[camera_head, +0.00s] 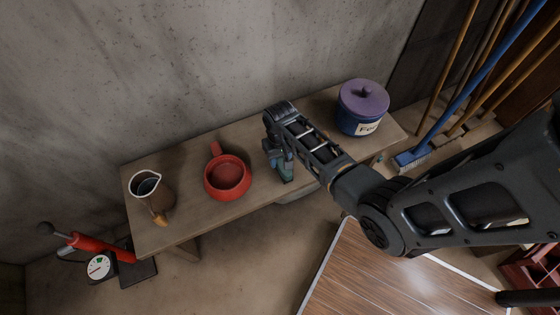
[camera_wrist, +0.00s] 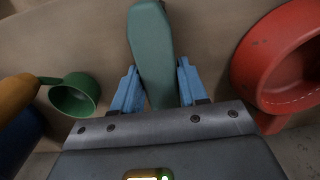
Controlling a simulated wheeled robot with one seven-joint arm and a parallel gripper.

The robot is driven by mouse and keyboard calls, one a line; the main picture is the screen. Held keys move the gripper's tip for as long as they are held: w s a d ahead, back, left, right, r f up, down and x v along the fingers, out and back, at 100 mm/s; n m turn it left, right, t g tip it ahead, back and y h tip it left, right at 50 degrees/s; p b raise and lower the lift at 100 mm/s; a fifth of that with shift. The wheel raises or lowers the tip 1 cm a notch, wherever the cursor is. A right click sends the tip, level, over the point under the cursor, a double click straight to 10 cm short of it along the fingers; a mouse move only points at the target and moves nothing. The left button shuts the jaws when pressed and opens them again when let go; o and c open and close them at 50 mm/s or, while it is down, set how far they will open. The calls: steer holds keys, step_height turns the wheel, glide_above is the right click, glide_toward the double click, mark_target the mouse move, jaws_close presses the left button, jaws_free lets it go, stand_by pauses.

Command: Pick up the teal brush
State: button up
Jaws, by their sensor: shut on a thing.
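The teal brush (camera_wrist: 152,45) shows in the wrist view as a long, tapered teal body between the two blue fingers of my gripper (camera_wrist: 156,90). The fingers press on its sides, and its near end is hidden behind the gripper body. In the head view my gripper (camera_head: 281,163) is over the middle of the wooden table, right of the red pot, with a bit of teal showing at its fingers. I cannot tell clearly whether the brush touches the table.
A red pot (camera_head: 228,178) is close by, also in the wrist view (camera_wrist: 283,62). A green scoop (camera_wrist: 75,95) lies on the other side. A concrete wall is behind.

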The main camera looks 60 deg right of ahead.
step_height(320, 180, up, 10)
steer(key=shift+r+p, duration=0.1)
steer(key=shift+p, duration=0.8)
